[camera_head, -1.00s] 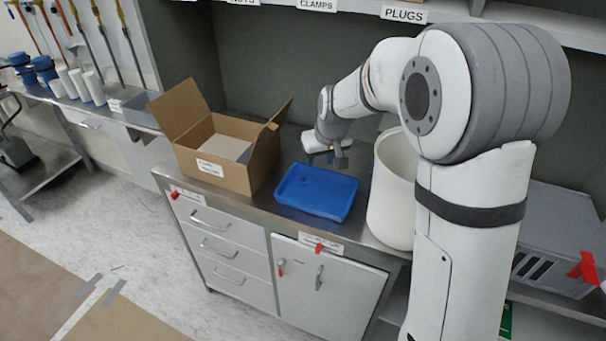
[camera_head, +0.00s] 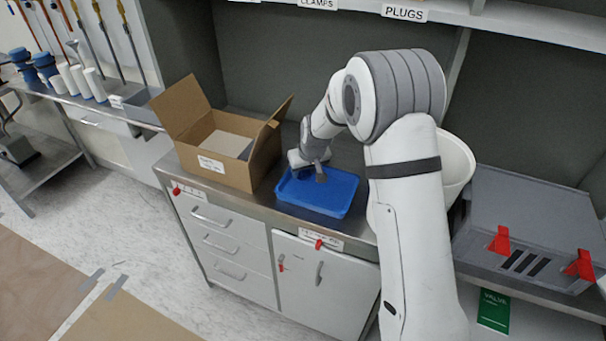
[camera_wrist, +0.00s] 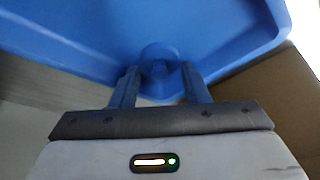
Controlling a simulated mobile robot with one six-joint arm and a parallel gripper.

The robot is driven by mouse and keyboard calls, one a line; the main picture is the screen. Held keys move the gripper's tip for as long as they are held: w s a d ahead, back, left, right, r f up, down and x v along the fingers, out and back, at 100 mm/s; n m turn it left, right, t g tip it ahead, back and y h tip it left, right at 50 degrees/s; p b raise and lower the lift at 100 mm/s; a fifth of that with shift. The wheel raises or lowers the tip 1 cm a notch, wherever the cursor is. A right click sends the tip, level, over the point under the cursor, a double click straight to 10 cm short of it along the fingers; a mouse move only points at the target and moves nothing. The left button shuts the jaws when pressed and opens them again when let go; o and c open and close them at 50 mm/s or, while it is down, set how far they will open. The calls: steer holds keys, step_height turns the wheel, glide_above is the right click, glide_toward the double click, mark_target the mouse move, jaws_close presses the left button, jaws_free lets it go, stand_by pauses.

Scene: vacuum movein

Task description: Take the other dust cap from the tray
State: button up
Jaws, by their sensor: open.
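The blue tray (camera_head: 335,196) lies on the metal counter, to the right of the cardboard box. In the wrist view the tray (camera_wrist: 85,30) fills the upper part. One round blue dust cap (camera_wrist: 160,60) sits in the tray near its rim, the same blue as the tray. My gripper (camera_wrist: 160,82) is open, its two fingers apart on either side of the cap in the picture; I cannot tell whether they touch it. In the head view my gripper (camera_head: 318,172) is over the left part of the tray and hides the cap there.
An open cardboard box (camera_head: 233,170) stands close to the left of the tray. A white bin (camera_head: 457,165) stands to the right, partly behind my arm. A grey case (camera_head: 535,215) with red latches is farther right. A shelf (camera_head: 520,28) runs above the counter.

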steer(key=shift+c, duration=0.5)
jaws_close()
steer(key=shift+r, duration=0.1)
